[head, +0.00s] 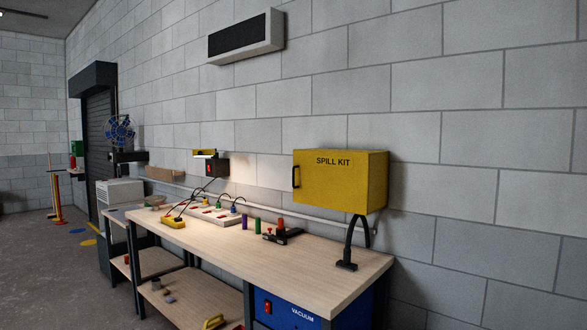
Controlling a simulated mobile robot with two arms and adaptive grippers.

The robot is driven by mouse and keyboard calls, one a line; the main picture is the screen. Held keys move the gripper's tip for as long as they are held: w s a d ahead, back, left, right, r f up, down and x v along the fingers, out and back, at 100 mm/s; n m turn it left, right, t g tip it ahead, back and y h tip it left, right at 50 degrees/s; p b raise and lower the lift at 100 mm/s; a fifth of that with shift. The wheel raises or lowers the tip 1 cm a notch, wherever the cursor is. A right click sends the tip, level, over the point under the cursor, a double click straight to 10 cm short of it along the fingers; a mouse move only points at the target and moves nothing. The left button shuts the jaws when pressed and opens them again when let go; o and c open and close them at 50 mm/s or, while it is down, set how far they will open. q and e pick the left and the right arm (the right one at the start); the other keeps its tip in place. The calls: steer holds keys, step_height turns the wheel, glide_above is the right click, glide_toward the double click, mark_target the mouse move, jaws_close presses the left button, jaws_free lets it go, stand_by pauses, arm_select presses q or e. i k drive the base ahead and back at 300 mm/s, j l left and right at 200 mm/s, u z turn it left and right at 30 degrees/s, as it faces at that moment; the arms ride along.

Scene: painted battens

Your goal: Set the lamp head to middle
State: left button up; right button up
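A small lit lamp head (205,156) shows above the far part of the workbench, in front of a dark box on the wall. A thin dark arm (199,190) runs from near it down towards a yellow base (173,221) on the bench; the joint is too small to make out. Neither of my grippers is in view.
The wooden workbench (290,268) runs along the block wall, its front strip clear. A yellow spill kit box (341,182) hangs above its near end. A power strip (212,214), coloured cylinders and a black-red tool (282,232) stand along the back. Open floor lies left.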

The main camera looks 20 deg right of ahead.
mark_target(196, 152)
steer(key=z, duration=0.25)
steer(key=i+j, duration=0.3)
steer(key=i, duration=0.35)
steer(key=i+j+z, duration=0.1)
steer(key=i+j, duration=0.25)
steer(key=i, duration=0.3)
steer(key=i+j, duration=0.35)
steer(key=i, duration=0.25)
steer(key=i+j+z, duration=0.15)
steer(key=i+j, duration=0.25)
steer(key=i, duration=0.25)
steer(key=i+j, duration=0.4)
steer(key=i, duration=0.2)
steer(key=i+j+u, duration=0.35)
steer(key=i+j, duration=0.15)
steer(key=j, duration=0.3)
steer(key=i+j+u, duration=0.35)
steer(key=i+j, duration=0.2)
steer(key=j, duration=0.15)
